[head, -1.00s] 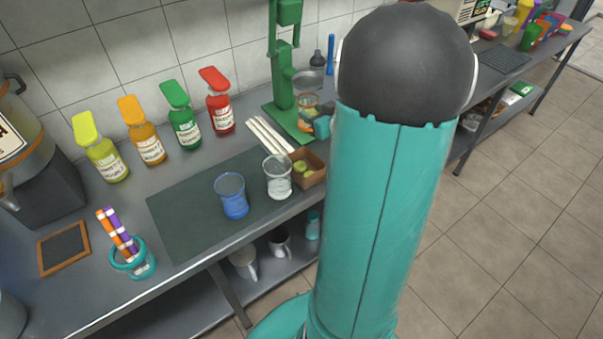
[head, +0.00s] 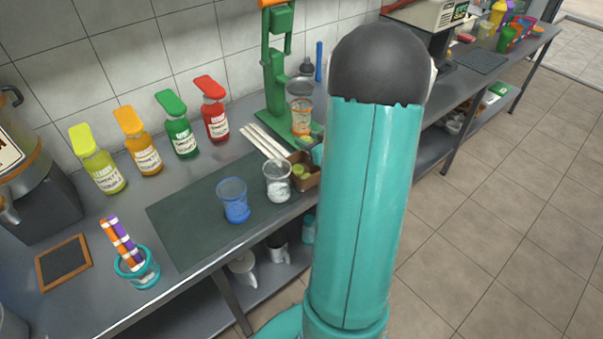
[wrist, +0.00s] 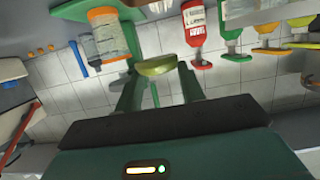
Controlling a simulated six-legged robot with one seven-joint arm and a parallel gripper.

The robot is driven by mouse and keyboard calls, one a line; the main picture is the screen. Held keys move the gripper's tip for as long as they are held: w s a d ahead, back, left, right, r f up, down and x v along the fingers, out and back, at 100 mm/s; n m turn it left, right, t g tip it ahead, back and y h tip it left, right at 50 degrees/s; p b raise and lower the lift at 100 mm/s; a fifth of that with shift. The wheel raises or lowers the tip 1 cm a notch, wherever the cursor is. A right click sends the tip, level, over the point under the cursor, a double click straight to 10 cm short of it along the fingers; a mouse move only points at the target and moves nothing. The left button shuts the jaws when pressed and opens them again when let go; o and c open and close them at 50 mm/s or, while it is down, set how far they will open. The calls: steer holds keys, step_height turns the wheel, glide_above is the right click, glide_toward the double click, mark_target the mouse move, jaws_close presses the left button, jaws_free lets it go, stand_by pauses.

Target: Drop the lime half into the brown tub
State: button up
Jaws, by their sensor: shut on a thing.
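The lime half (wrist: 156,66) is pale green and sits between the two green fingers of my gripper (wrist: 159,73), which is shut on it. The brown tub (head: 308,183) is a small open box on the counter, right of the clear glass, with green lime pieces inside. In the head view my arm hides most of my gripper. A small teal part of it (head: 318,153) shows just beside the tub's upper right side. I cannot make out the tub in the wrist view.
A clear beaker (head: 278,182) and a blue glass (head: 233,202) stand left of the tub. White sticks (head: 265,142) and the green press (head: 275,85) are behind it. Several coloured bottles line the wall. The dark mat (head: 190,222) has free room.

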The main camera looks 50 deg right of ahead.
steer(key=shift+d+f, duration=0.1)
steer(key=shift+f, duration=0.9)
steer(key=o, duration=1.1)
steer(key=v, duration=1.4)
